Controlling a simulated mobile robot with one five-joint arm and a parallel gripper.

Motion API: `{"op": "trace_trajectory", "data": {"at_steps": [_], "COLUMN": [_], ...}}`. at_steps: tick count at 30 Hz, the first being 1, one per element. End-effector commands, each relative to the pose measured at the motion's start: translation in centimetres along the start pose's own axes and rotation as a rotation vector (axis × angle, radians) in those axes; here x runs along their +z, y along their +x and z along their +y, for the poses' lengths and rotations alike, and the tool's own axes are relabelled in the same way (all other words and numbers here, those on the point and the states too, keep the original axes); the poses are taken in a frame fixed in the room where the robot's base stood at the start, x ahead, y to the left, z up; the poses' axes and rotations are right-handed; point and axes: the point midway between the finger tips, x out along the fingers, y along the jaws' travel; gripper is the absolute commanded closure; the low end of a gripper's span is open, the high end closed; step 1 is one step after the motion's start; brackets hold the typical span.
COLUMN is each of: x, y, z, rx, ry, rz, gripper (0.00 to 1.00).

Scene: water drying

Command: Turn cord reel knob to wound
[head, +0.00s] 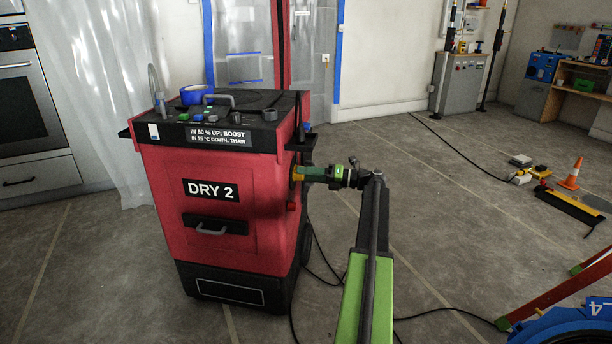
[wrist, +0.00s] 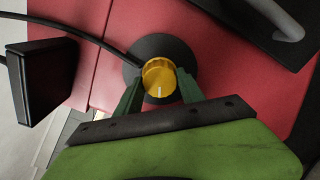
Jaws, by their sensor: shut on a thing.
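The cord reel knob (wrist: 159,76) is yellow and ribbed, with a white pointer line, on a dark round base (wrist: 150,52) against a red panel. In the wrist view the line points down toward my gripper. My gripper (wrist: 160,88) has its two green fingers on either side of the knob and is shut on it. In the head view my gripper (head: 302,173) reaches the right side of the red dryer (head: 160,215) labelled DRY 2. The knob is mostly hidden there by the fingers. Any position marks around the knob are not readable.
A black cord (wrist: 75,40) runs to the knob's base in the wrist view. A black box-like part (wrist: 45,82) sticks out at left. Cables (head: 325,275) lie on the floor beside the dryer. An orange cone (head: 570,174) stands at right; the floor between is mostly open.

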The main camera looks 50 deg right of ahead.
Motion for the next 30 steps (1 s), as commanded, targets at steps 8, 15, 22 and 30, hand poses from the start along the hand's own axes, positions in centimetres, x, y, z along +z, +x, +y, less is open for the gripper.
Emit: {"op": "trace_trajectory", "data": {"at_steps": [8, 15, 22, 30], "x": [-0.06, -0.07, -0.08, -0.09], "y": [-0.09, -0.08, -0.07, -0.06], "z": [-0.01, 0.0, 0.01, 0.01], "rx": [-0.001, -0.001, -0.001, -0.001], "ry": [0.154, 0.217, 0.232, 0.231], "rz": [0.001, 0.001, 0.002, 0.002], "gripper": [0.95, 0.95, 0.95, 0.95]}}
